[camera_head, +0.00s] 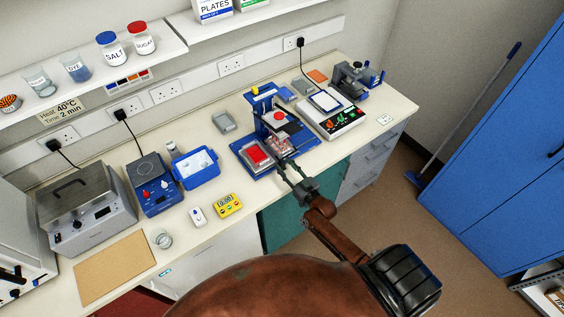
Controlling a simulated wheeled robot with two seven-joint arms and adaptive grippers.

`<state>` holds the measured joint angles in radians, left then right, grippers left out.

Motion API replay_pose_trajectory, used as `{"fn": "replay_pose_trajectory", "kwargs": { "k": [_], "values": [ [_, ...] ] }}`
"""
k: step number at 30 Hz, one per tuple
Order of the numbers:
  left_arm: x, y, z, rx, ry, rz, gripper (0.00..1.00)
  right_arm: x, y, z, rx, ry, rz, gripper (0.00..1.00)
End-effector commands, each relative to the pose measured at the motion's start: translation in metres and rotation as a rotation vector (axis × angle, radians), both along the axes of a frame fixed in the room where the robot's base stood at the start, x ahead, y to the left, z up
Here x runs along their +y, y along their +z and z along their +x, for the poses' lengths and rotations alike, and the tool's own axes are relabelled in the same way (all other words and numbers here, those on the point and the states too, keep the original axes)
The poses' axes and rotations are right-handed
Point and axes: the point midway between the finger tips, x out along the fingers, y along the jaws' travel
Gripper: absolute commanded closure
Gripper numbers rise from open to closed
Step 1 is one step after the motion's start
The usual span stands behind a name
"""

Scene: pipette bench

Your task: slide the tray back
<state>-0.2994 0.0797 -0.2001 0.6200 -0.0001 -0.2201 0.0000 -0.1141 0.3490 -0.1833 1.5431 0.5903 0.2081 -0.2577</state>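A clear, pinkish tray (279,146) sits low in a blue stand (263,120) near the middle of the bench, under a red round part. The tray's back part is partly hidden by the stand. My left gripper is not in view.
A yellow timer (229,205), a blue tub (196,168) and a blue hotplate (153,186) are to the left. A grey box (223,123) lies behind left.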

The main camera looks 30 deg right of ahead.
Motion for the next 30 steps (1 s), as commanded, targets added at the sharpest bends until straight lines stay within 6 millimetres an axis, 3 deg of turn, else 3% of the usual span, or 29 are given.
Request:
{"fn": "replay_pose_trajectory", "kwargs": {
  "k": [6, 15, 30],
  "values": [
    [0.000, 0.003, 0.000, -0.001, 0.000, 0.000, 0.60, 0.002, 0.000, 0.021, 0.001, 0.000, 0.001, 0.67],
    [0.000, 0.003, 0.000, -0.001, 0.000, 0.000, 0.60, 0.002, -0.001, 0.023, 0.002, 0.000, 0.001, 0.67],
    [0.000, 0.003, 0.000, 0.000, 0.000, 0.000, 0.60, 0.002, -0.001, 0.023, 0.001, 0.000, 0.001, 1.00]
  ]
}}
